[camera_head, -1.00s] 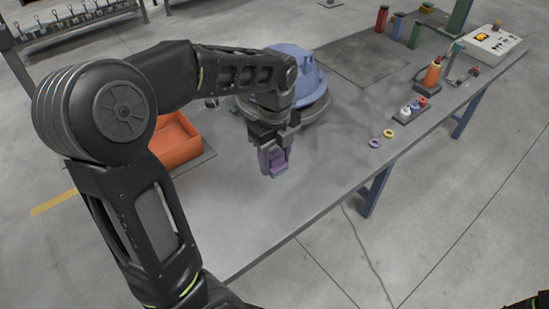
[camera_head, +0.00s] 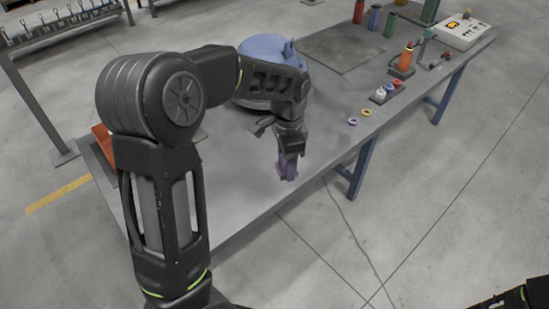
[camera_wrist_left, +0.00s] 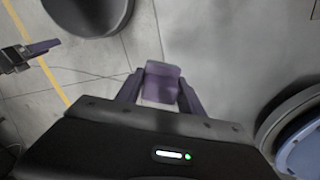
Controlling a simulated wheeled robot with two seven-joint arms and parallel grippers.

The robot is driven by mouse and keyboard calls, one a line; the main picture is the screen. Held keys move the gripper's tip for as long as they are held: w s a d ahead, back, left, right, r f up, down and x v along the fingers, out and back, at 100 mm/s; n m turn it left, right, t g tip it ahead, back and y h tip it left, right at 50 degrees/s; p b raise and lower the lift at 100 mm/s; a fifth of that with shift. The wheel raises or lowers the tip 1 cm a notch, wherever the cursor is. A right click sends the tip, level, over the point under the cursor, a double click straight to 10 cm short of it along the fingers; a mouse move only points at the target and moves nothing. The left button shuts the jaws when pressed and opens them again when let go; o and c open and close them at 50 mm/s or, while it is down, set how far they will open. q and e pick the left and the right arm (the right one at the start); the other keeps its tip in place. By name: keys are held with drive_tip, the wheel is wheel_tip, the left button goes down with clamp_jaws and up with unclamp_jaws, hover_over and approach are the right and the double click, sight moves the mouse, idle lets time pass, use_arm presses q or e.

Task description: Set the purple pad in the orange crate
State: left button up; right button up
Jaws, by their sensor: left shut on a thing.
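The orange crate (camera_head: 102,141) is at the table's left end in the head view, mostly hidden behind my left arm. My right arm shows only as a dark piece at the bottom right of the head view. A gripper with a purple finger, apparently my right one (camera_wrist_left: 28,53), is at the left wrist view's left edge; its opening is unclear.
A blue round hood part (camera_head: 262,58) stands behind my left forearm. Purple and yellow rings (camera_head: 353,121), a small holder with coloured pieces (camera_head: 385,93), bottles and a control box (camera_head: 464,31) line the right and far side. The table's front middle is clear.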

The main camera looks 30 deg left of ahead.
use_arm(q)
drive_tip(key=d+f+n+b, duration=0.3)
drive_tip(key=d+f+n, duration=0.1)
drive_tip(key=f, duration=0.7)
drive_tip(key=d+f+n+b, duration=0.4)
drive_tip(key=d+f, duration=0.1)
drive_tip(key=f, duration=0.6)
drive_tip(key=shift+w+f, duration=0.15)
drive_tip(key=shift+w, duration=0.15)
use_arm(e)
wheel_tip(320, 180, down, 7)
drive_tip(key=shift+w+a, duration=0.15)
drive_tip(key=shift+w, duration=0.2)
drive_tip(key=shift+f, duration=0.1)
